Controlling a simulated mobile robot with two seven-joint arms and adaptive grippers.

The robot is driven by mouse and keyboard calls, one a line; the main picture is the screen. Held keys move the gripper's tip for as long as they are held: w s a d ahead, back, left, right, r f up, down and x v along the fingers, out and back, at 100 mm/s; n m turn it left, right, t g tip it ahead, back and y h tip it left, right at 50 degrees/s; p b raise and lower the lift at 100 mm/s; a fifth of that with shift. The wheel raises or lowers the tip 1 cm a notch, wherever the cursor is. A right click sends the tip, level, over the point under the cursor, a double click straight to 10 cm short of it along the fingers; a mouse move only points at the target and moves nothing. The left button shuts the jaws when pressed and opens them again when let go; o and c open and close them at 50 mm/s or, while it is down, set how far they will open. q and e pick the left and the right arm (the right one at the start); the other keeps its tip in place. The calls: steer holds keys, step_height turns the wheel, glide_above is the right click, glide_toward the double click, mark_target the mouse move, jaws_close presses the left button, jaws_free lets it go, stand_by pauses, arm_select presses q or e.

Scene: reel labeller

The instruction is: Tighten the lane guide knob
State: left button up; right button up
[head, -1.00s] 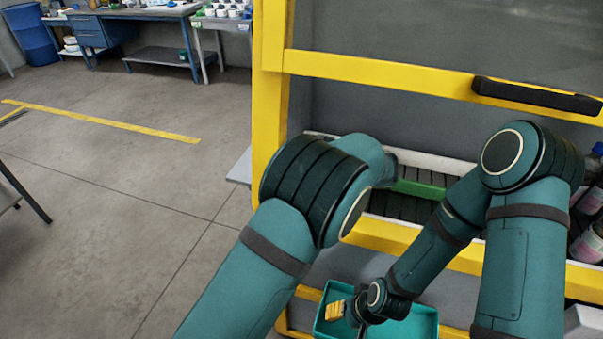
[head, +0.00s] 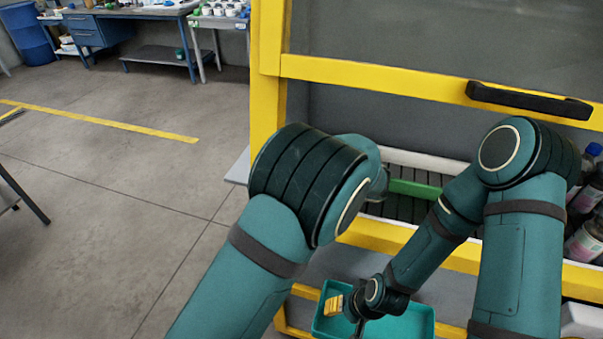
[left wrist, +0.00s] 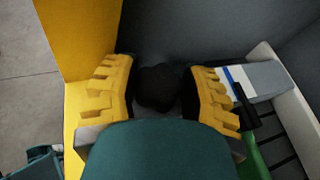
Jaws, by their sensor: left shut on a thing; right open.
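The black knob (left wrist: 157,88) is in the left wrist view, between the yellow ribbed fingers of my left gripper (left wrist: 160,80). The fingers are shut on it from both sides. In the head view my left arm hides the knob and the left gripper. A green guide bar (head: 415,189) lies across the dark slatted lane behind the yellow frame. Its green part also shows at the lower right of the left wrist view (left wrist: 253,160). My right gripper (head: 334,305), with yellow fingers, is open over the teal tray (head: 422,323), low and away from the knob.
A yellow machine frame (head: 268,100) and its crossbar with a black handle (head: 530,101) surround the opening. Bottles (head: 586,240) stand at the right edge. A grey-white block with a blue stripe (left wrist: 257,80) is close to the left gripper's right finger. Open floor lies left.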

arm_select(q)
steer(key=o, duration=1.2)
steer(key=v, duration=0.7)
steer(key=shift+s+d+r, duration=0.15)
steer(key=shift+d, duration=0.05)
